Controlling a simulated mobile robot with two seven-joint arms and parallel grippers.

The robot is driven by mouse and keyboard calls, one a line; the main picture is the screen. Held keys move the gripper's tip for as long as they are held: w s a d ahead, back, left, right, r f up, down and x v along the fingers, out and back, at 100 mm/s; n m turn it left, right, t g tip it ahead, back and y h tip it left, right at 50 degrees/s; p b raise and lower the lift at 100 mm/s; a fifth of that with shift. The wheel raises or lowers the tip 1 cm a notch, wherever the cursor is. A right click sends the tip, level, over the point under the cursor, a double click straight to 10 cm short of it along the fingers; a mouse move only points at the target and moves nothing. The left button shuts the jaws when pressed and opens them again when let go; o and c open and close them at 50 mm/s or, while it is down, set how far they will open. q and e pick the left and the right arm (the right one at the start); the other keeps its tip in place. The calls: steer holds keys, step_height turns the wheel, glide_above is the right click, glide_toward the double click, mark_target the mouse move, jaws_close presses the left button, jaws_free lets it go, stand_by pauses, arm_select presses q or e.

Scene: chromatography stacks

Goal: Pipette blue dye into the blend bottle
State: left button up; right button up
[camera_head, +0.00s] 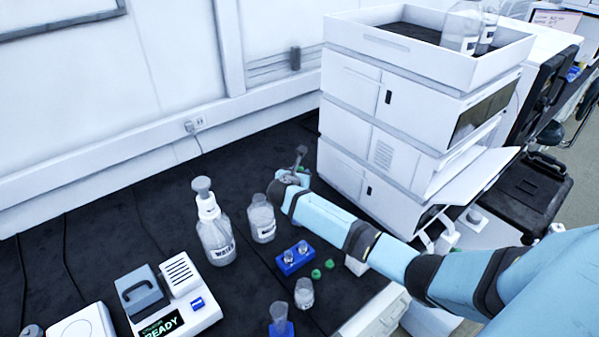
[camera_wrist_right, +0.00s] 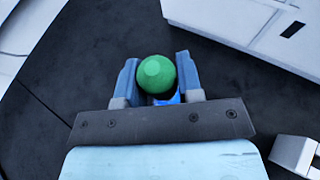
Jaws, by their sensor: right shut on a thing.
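My right gripper (camera_head: 290,180) reaches over the back of the dark bench; its fingers are mostly hidden by my arm in the head view. A grey piece (camera_head: 300,154) sticks up beside the gripper. A labelled clear bottle (camera_head: 262,222) stands just left of the gripper. A small clear bottle (camera_head: 304,294) stands nearer the front. I cannot read which is the blend bottle, and no blue dye is clearly visible. My left gripper is not in view.
A blue rack (camera_head: 295,258) holds small vials, with two green caps (camera_head: 316,273) beside it. A wash bottle (camera_head: 214,238) and a device reading READY (camera_head: 180,300) stand left. A blue holder (camera_head: 281,330) is in front. The white instrument stack (camera_head: 350,145) stands right of the gripper.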

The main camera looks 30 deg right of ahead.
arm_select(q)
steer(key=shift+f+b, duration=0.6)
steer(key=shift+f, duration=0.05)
arm_select(e)
steer(key=shift+f, duration=1.75)
steer(key=o, duration=0.5)
steer(key=shift+o, duration=0.3)
steer(key=shift+r, duration=0.1)
